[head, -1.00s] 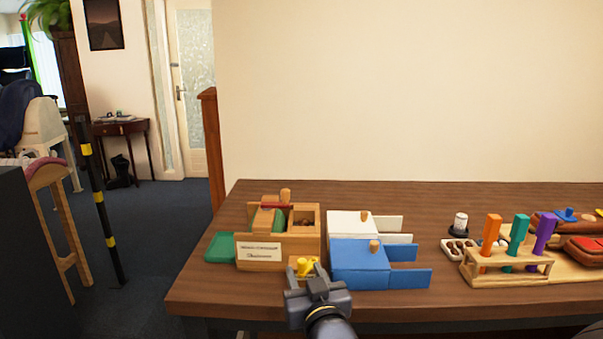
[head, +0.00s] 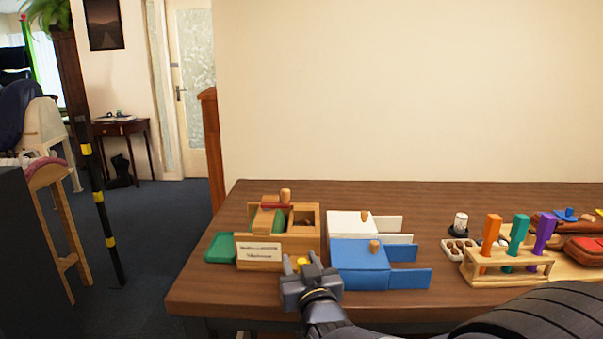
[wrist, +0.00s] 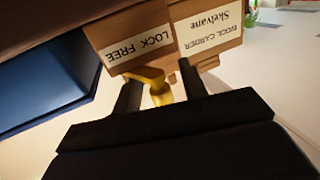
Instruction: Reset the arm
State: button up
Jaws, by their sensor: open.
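My gripper (head: 302,262) is open at the table's front edge, in front of the wooden box with a label (head: 259,252). A yellow knob (head: 302,261) shows between its fingertips, mostly hidden behind them in the head view. I cannot tell whether a finger touches the knob. My dark arm reaches in from the lower right.
A blue box (head: 358,262) and a white box (head: 350,224) with open flaps stand just right of my gripper. A wooden rack (head: 507,268) with orange, teal and purple handles is farther right. A green tray (head: 220,247) lies at left. The table's back is clear.

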jog(key=shift+w+a+r+p, duration=0.2)
jog(key=shift+w+p, duration=0.2)
jog(key=shift+p, duration=0.25)
jog(key=shift+m+h+p, duration=0.4)
jog(key=shift+h+p, duration=0.2)
jog(key=shift+p, duration=0.3)
